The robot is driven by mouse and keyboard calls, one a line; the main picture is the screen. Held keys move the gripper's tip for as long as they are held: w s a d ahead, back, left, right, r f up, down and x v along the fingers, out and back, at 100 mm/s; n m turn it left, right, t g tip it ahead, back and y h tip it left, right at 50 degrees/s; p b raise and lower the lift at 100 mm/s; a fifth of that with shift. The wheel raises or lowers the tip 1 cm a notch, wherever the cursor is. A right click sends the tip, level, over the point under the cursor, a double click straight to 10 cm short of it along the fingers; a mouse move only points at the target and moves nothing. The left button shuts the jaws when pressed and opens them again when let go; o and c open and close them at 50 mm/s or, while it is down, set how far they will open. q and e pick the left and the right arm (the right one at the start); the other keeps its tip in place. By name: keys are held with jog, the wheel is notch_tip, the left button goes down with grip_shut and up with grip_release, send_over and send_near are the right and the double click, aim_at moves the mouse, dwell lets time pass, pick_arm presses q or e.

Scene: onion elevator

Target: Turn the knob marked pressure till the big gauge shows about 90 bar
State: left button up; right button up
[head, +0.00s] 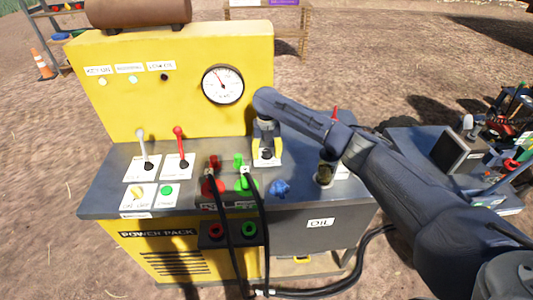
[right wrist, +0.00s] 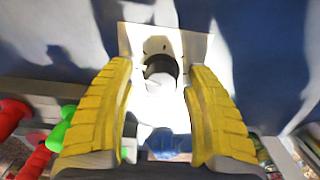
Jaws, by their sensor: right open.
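The big gauge (head: 222,85) is a white round dial with a dark rim on the yellow panel. Its needle points up and slightly left; the numbers are too small to read. My right gripper (head: 265,140) points down over a white plate (head: 262,161) on the grey console top. In the right wrist view a round knob with a dark top (right wrist: 160,70) stands on this plate, between the open yellow fingers of my right gripper (right wrist: 159,82). Gaps show on both sides of the knob. The plate's marking is not legible. My left gripper is out of view.
A blue valve knob (head: 280,188) stands close in front of the plate. Red (head: 209,186) and green (head: 242,184) hose couplings are to the left, with black hoses hanging down. Red (head: 179,145) and grey (head: 143,147) levers stand farther left.

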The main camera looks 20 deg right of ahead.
aim_at(267, 151)
jog(key=shift+r, duration=0.1)
notch_tip(267, 151, up, 12)
dwell(0.6)
dwell(0.4)
